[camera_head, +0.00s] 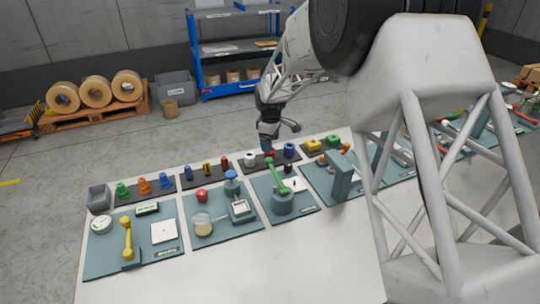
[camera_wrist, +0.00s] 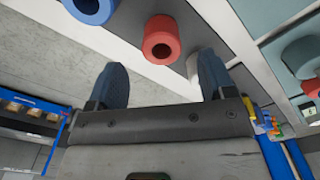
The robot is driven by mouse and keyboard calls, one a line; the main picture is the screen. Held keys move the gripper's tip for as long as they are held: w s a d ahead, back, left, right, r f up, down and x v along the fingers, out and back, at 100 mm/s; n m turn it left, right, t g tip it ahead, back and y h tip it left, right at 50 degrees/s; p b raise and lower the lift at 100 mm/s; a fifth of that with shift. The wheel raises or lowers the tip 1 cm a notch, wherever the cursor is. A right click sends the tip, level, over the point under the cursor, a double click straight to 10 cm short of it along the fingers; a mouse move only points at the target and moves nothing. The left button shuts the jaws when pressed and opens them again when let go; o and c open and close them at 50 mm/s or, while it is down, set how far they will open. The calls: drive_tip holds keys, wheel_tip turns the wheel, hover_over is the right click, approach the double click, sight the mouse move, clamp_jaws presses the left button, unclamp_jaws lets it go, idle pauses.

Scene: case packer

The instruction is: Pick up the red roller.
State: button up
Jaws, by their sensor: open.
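The red roller (camera_wrist: 161,40) is a short hollow cylinder standing on a dark strip. In the head view the red roller (camera_head: 271,154) is partly hidden under my gripper, between a white roller (camera_head: 250,159) and a blue roller (camera_head: 289,149). My gripper (camera_wrist: 160,75) is open and empty, its two blue fingers spread wide. In the wrist view the roller shows beyond the fingertips, roughly centred between them, with no visible contact. In the head view my gripper (camera_head: 267,147) points down just above the roller row.
The blue roller (camera_wrist: 92,8) is close beside the red one. A green-handled lever device (camera_head: 280,190) stands just in front of the row. Small blue, yellow and red pieces (camera_head: 207,168) stand to the left. A blue shelf (camera_head: 235,50) stands behind, across open floor.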

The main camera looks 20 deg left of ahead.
drive_tip(key=shift+f, duration=0.1)
drive_tip(key=shift+f, duration=2.5)
drive_tip(key=c, duration=1)
